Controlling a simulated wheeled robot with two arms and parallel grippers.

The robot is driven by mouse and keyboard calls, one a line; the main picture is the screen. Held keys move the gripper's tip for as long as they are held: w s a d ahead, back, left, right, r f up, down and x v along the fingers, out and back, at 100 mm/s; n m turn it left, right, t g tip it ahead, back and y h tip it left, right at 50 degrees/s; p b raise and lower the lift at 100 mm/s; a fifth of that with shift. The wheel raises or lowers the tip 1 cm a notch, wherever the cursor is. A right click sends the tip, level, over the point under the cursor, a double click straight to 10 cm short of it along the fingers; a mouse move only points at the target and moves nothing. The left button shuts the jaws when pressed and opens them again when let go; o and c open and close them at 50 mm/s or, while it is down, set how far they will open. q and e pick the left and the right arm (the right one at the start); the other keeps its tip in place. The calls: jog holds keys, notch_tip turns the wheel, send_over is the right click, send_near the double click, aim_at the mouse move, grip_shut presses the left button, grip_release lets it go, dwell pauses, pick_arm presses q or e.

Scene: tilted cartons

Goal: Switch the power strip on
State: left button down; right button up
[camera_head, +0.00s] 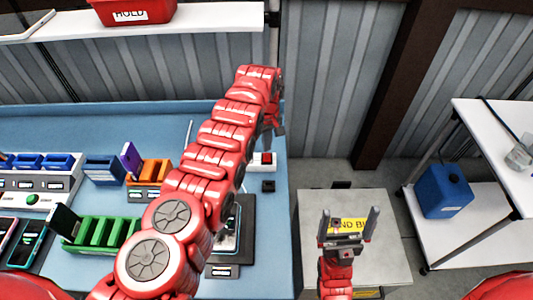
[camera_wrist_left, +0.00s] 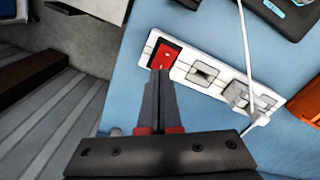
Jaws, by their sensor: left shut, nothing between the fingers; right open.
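The white power strip (camera_wrist_left: 211,78) lies on the blue table in the left wrist view, with a red rocker switch (camera_wrist_left: 163,54) at its end and sockets along it. A plug sits at the strip with a white cord. In the head view only the end of the strip with the red switch (camera_head: 267,158) shows; my left arm hides the rest. My left gripper (camera_wrist_left: 160,73) is shut and empty, its tips at the near edge of the switch; I cannot tell whether they touch it. My right gripper (camera_head: 349,213) is open and empty, to the right of the table.
A black block (camera_head: 268,186) lies near the table's right edge. Green (camera_head: 100,232) and orange (camera_head: 151,172) trays stand at left. A grey box (camera_head: 393,230) with a yellow label is below my right gripper. A white shelf (camera_head: 470,235) holds a blue container (camera_head: 442,191).

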aim_at(267, 154)
pick_arm(q)
notch_tip(267, 154, up, 3)
jog(key=shift+f+p, duration=0.1)
jog(key=shift+p, duration=0.8)
notch_tip(267, 154, up, 2)
jog(key=shift+r+p, duration=0.1)
jog(key=shift+p, duration=0.45)
jog(key=shift+s, duration=0.1)
